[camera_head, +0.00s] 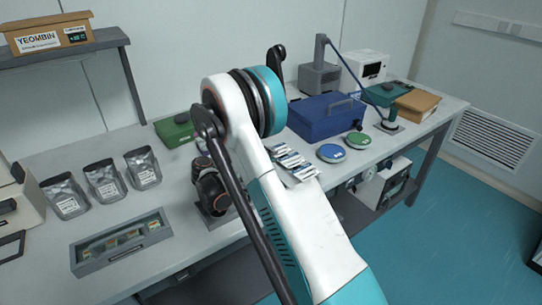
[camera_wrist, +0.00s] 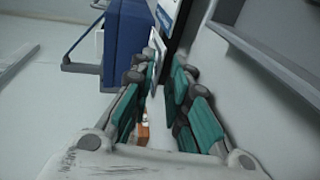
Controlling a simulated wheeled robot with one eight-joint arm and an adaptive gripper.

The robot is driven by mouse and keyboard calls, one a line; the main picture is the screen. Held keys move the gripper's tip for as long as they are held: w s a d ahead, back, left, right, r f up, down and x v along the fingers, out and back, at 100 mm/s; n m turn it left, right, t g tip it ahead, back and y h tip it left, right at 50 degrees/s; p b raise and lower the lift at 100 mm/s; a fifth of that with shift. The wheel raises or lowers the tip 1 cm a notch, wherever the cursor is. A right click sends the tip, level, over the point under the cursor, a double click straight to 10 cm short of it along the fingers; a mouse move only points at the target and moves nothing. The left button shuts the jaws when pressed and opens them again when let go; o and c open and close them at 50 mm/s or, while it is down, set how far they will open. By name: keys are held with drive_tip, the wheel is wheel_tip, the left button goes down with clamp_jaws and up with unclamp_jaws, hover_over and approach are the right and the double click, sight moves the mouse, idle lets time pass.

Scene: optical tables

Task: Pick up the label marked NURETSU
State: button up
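Several small white labels with dark print and blue marks (camera_head: 289,160) lie in a row on the table beside my arm, partly covered by it in the head view. Their text is too small to read, so I cannot tell which is marked NURETSU. In the wrist view my gripper (camera_wrist: 164,75) has its teal-padded fingers apart, with a gap between the tips. A white card-like piece (camera_wrist: 157,47) shows near the left fingertip; I cannot tell if it touches. My gripper cannot be made out in the head view, where my arm blocks the middle.
A blue toolbox (camera_head: 325,117) stands behind the labels and shows in the wrist view (camera_wrist: 124,40). Green and blue round discs (camera_head: 331,153) lie to the right. Silver pouches (camera_head: 103,180) and a grey tray (camera_head: 122,243) are on the left. A dark instrument (camera_head: 212,190) stands beside my arm.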

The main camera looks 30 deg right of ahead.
clamp_jaws()
drive_tip(key=shift+r+p, duration=0.65)
drive_tip(key=shift+r, duration=0.65)
drive_tip(key=r+p+v, duration=0.1)
drive_tip(key=r+v, duration=0.1)
drive_tip(key=v, duration=1.2)
drive_tip(key=shift+a+r, duration=0.15)
